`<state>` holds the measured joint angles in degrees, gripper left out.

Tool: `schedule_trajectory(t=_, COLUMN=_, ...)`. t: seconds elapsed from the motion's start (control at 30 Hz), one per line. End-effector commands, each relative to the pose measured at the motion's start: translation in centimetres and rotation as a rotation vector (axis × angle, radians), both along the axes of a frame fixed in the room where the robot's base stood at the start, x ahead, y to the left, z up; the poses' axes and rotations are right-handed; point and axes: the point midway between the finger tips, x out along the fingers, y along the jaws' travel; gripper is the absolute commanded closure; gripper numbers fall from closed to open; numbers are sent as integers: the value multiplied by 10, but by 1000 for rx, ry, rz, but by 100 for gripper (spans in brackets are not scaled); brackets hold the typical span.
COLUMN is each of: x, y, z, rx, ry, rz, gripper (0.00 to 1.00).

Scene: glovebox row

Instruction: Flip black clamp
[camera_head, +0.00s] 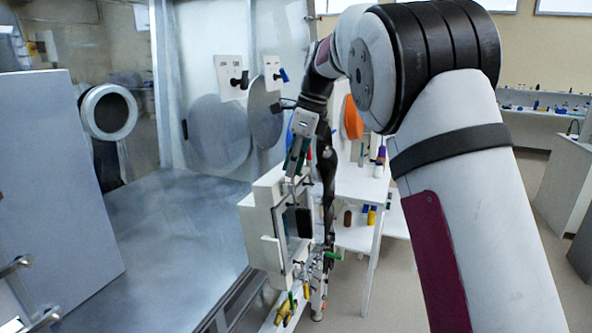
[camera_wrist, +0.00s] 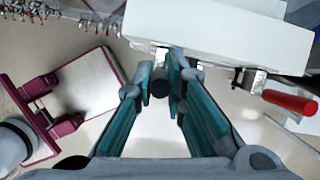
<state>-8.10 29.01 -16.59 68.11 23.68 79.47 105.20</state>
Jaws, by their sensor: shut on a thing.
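My gripper (camera_wrist: 162,76) is at the edge of a white box in the wrist view. Its teal fingers are closed around a dark, round-ended piece (camera_wrist: 160,88), which looks like the black clamp's handle. The fingers hide most of the clamp, so I cannot tell its exact angle. In the head view my gripper (camera_head: 293,168) points down at the top of the white box (camera_head: 262,222), and the piece it holds is too small to make out there.
A red-handled clamp (camera_wrist: 290,102) sits on the box edge, right of my gripper. A glovebox with a metal floor (camera_head: 180,225) stands left. Yellow-handled parts (camera_head: 285,310) are below the box. White shelves (camera_head: 358,187) with bottles stand behind. Open floor (camera_head: 372,310) lies to the right.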

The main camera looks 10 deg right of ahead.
Motion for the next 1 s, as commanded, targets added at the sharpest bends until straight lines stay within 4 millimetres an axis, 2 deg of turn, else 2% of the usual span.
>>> schedule_trajectory(t=0.3, x=5, y=5, z=-1, rx=-83, ry=60, rz=1, gripper=100)
schedule_trajectory(t=0.8, x=4, y=5, z=-2, rx=-95, ry=70, rz=1, gripper=100)
schedule_trajectory(t=0.83, x=4, y=5, z=-2, rx=-94, ry=70, rz=1, gripper=81)
schedule_trajectory(t=0.9, x=4, y=6, z=-2, rx=-94, ry=70, rz=2, gripper=68)
schedule_trajectory(t=1.0, x=4, y=5, z=-1, rx=-94, ry=71, rz=1, gripper=68)
